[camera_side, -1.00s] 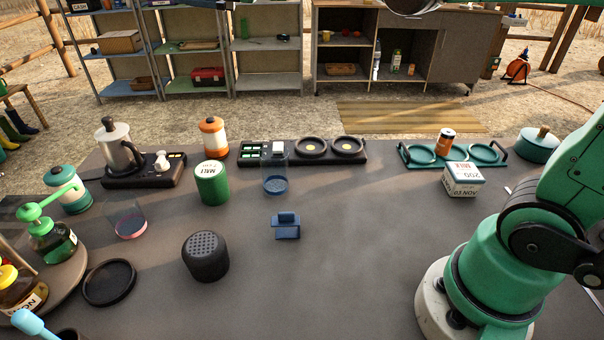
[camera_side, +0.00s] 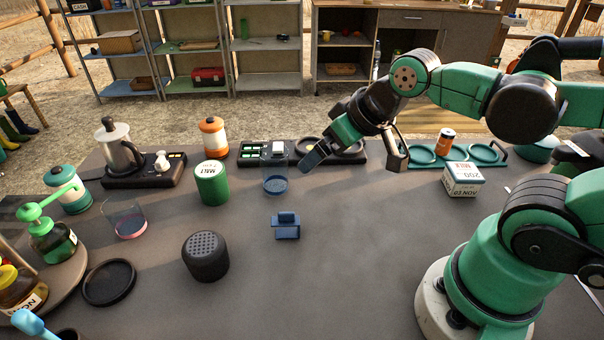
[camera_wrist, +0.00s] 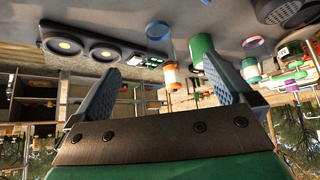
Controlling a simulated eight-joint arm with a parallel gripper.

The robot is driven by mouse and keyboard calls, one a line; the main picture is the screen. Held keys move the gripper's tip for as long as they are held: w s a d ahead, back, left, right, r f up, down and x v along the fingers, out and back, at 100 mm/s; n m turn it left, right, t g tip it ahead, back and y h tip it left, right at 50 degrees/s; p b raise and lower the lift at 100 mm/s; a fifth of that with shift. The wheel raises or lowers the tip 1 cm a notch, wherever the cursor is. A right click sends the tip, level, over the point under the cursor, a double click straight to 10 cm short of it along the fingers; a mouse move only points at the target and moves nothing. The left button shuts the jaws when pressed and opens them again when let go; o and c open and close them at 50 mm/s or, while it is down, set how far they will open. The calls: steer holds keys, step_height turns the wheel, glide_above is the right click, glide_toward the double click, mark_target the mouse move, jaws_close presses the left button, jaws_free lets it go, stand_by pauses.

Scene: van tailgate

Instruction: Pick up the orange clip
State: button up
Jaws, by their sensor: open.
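I see no orange clip in either view. A small dark blue clip-like piece (camera_side: 286,227) lies on the grey tabletop, near the middle of the side view. My gripper (camera_side: 350,162) is open and empty, above the back of the table, behind and to the right of the blue piece. In the wrist view its two blue-grey fingers stand wide apart with nothing between them (camera_wrist: 160,85).
A milk box (camera_side: 463,180) stands right. The front middle table is clear.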

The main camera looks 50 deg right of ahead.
steer(key=w+a+f+m+g+y, duration=0.15)
steer(key=a+m+g+y, duration=0.85)
steer(key=a, duration=1.2)
steer(key=s+a+f+g, duration=0.1)
steer(key=f+g, duration=0.1)
steer(key=f, duration=0.1)
steer(key=s+a+f+g, duration=0.1)
steer(key=f+g, duration=0.1)
steer(key=f, duration=0.1)
steer(key=s+a+f+n+g, duration=0.1)
steer(key=f+g, duration=0.1)
steer(key=f, duration=0.1)
steer(key=shift+s+a+g, duration=0.15)
steer(key=shift+a+g, duration=0.15)
steer(key=shift+a, duration=0.1)
steer(key=shift+h, duration=0.3)
steer(key=x, duration=0.5)
steer(key=shift+f, duration=0.2)
steer(key=c, duration=1.3)
